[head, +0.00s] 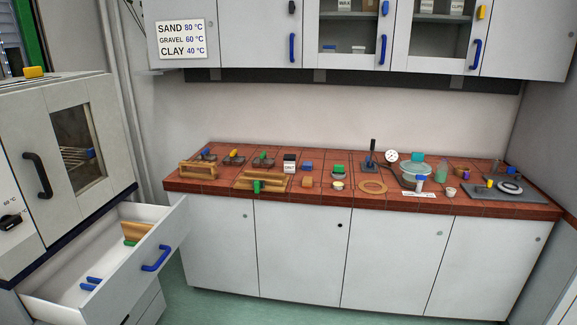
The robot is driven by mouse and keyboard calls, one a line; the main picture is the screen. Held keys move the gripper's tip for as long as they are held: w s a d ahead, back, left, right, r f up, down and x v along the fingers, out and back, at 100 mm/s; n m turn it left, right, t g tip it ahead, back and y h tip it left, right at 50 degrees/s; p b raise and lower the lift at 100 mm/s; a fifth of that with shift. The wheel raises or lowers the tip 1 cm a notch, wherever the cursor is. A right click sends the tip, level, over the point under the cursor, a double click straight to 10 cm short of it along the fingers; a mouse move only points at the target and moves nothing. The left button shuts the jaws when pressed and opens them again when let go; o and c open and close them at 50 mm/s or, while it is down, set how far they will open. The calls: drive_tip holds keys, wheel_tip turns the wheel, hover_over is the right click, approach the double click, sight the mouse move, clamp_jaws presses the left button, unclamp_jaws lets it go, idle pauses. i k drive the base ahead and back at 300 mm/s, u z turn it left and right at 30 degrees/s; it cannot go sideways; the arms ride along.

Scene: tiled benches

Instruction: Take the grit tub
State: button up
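My gripper is not in view.
An open drawer (125,275) juts out at lower left, below a grey oven (60,150). Wall cupboards (240,40) hang above the bench. A black-handled press (371,160), glass bowl (415,170) and several small items crowd the bench. The green floor in front is clear.

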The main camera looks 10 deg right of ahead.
sight(290, 160)
drive_tip(key=u, duration=0.05)
drive_tip(key=i, duration=0.9)
drive_tip(key=z, duration=0.05)
